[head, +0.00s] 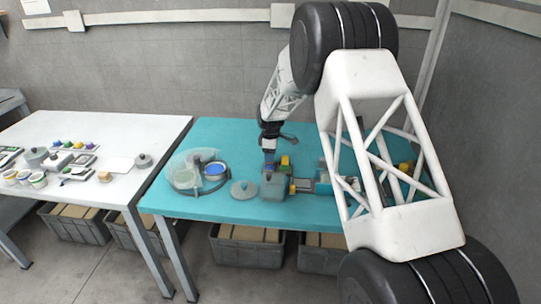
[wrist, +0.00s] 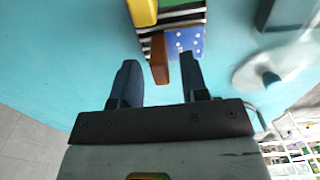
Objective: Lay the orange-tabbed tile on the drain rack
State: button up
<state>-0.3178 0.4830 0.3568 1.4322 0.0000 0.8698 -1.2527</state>
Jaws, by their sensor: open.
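In the wrist view my gripper (wrist: 158,62) is open, with one dark finger on each side of an orange-brown tab (wrist: 159,50). The tab is between the fingertips, with a gap to the left finger; contact with the right finger cannot be told. Behind the tab are a black-and-white striped piece (wrist: 182,15) and a blue face with white dots (wrist: 185,40). Which of these the tab belongs to is unclear. In the head view my gripper (head: 269,148) points down above a grey block-like holder (head: 273,187). I cannot make out the drain rack with certainty.
A yellow piece (wrist: 143,12) stands beside the striped one. A white wire frame (wrist: 296,128) shows at lower right. My arm covers the table's right part.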

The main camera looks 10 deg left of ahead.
jog(key=shift+r, duration=0.1)
notch_tip(320, 180, up, 12)
dwell(0.8)
dwell(0.6)
jog(key=shift+r, duration=0.1)
